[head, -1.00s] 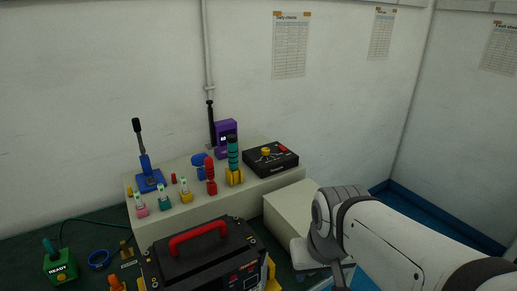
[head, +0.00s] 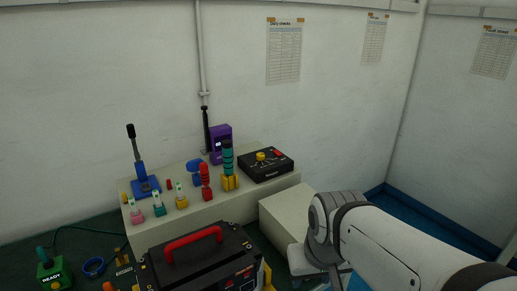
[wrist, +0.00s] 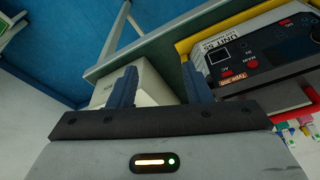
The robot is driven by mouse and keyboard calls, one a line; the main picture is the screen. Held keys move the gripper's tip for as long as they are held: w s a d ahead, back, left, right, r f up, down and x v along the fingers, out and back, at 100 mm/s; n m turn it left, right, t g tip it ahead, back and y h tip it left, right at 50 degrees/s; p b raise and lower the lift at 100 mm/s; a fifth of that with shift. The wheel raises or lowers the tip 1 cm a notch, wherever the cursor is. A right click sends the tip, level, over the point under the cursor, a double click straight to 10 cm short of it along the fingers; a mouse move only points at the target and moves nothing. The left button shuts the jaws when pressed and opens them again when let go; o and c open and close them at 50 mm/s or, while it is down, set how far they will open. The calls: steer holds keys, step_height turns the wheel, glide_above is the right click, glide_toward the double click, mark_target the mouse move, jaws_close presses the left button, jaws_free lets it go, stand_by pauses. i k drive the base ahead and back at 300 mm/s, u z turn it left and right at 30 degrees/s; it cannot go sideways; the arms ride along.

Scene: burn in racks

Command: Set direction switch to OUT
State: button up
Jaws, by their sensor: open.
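I cannot tell for sure which control is the direction switch, as no IN or OUT marking is readable. A black box (head: 266,166) with a yellow knob (head: 261,156) and a red part sits at the right end of the pale shelf. A black unit with a red handle (head: 193,243) stands in front of the shelf. In the wrist view its front panel (wrist: 258,50) shows red buttons, a small display and partly readable labels at the upper right. My gripper (wrist: 160,80) is open and empty, with its two blue fingers apart. In the head view its fingers are out of sight.
On the shelf (head: 240,201) stand a blue lever (head: 138,164), small coloured switches, a red post (head: 206,182), a green-and-yellow post (head: 228,167) and a purple device (head: 220,144). A green READY box (head: 53,271) and blue ring (head: 93,267) are lower left. A pale block (head: 289,218) stands near my arm.

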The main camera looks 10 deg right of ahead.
mark_target(277, 153)
steer(key=u, duration=1.55)
steer(key=k, duration=1.1)
steer(key=z, duration=1.4)
steer(key=i, duration=1.3)
steer(key=z, duration=0.05)
